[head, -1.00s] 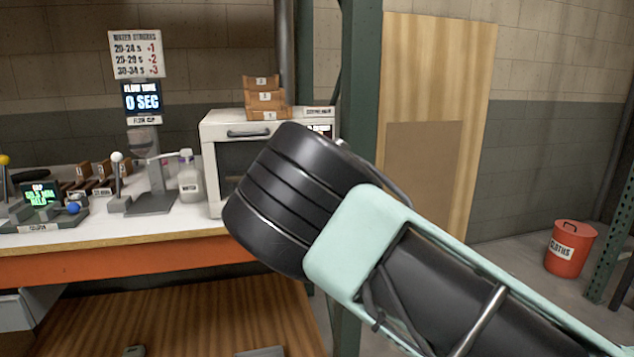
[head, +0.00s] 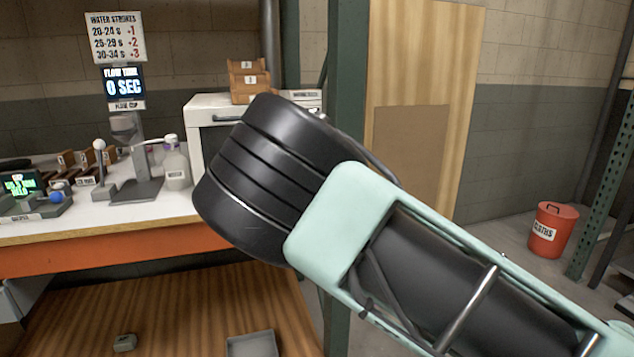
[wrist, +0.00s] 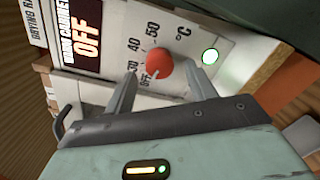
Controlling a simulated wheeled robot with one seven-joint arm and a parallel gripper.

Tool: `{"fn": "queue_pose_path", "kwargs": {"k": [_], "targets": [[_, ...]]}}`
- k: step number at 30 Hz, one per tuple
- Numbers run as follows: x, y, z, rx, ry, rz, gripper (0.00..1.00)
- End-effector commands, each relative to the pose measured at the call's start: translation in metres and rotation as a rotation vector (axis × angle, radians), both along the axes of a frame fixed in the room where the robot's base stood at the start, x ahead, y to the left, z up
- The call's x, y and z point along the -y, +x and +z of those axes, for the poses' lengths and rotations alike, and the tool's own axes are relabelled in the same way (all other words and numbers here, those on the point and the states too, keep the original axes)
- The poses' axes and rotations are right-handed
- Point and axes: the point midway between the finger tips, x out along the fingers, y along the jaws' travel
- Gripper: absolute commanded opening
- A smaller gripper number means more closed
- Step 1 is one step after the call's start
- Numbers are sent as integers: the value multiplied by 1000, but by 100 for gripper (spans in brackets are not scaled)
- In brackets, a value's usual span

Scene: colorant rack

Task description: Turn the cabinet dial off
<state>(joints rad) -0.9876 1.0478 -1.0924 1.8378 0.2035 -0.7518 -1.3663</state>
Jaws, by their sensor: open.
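The white drying cabinet (head: 203,103) stands on the bench in the head view, largely hidden behind my arm. In the wrist view, its front panel (wrist: 185,35) carries a round red dial (wrist: 159,67) beside a 30-40-50 °C scale. The dial's pale pointer lies at its lower edge, toward the OFF mark. The cabinet display (wrist: 82,38) reads OFF in orange letters. My gripper (wrist: 164,84) is open, with one finger on each side of the dial. I cannot tell whether either finger touches it. The dial and fingertips are hidden in the head view.
A lit round green-white button (wrist: 210,57) is close to the right finger. A green post (head: 347,70) rises close behind my arm. A red bucket (head: 552,232) is far right.

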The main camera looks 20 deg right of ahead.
Motion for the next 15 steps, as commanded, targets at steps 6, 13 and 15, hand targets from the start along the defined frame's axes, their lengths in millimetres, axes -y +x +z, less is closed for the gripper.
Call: {"fn": "queue_pose_path", "kwargs": {"k": [6,13,15], "targets": [[-3,-51,0,-2,1,2,56],[-4,-104,1,-3,1,3,56],[-4,-118,1,-3,0,2,56]]}}
